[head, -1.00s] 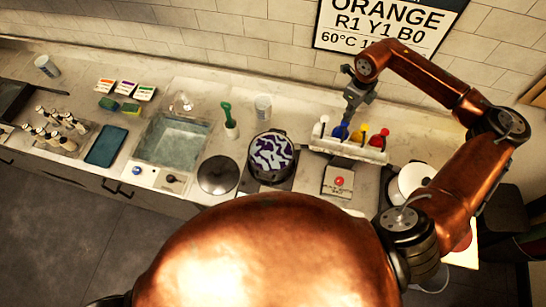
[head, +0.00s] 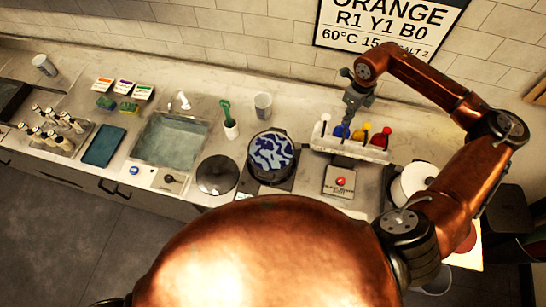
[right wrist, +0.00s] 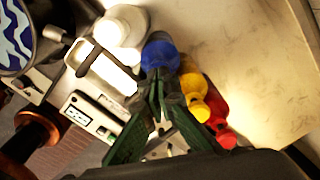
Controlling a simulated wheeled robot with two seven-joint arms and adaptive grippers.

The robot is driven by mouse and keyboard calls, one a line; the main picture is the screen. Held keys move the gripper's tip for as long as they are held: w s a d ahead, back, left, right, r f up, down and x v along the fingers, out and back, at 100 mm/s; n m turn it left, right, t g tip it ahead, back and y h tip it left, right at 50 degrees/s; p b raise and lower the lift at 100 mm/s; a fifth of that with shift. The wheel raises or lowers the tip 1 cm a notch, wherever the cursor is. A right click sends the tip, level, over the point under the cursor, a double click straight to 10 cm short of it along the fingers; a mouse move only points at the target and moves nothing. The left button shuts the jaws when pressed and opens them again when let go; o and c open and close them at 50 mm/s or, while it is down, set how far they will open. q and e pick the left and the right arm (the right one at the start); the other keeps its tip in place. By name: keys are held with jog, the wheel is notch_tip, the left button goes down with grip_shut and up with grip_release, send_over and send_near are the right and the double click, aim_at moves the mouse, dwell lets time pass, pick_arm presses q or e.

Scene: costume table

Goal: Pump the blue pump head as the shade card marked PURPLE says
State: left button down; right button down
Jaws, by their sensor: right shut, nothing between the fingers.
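The blue pump head (head: 341,131) stands in the white pump rack (head: 350,148) between a white pump and a yellow one. In the right wrist view the blue pump head (right wrist: 160,52) lies just beyond my fingertips. My right gripper (head: 347,119) is shut and empty, pointing down right over the blue pump head; I cannot tell whether it touches. The card with a purple strip (head: 125,88) lies at the back left between two other cards; its text is too small to read. My left gripper is out of view.
Yellow (head: 364,133) and red (head: 381,137) pumps stand close beside the blue one. A pot (head: 270,156) with blue-and-white patterned contents and a red-button box (head: 340,181) are in front. A wall sign (head: 390,25) reads ORANGE R1 Y1 B0.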

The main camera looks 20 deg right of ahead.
jog(key=shift+r+p, duration=0.65)
jog(key=shift+r, duration=0.9)
notch_tip(320, 180, up, 6)
jog(key=p, duration=0.2)
jog(key=shift+p, duration=0.35)
dwell(0.4)
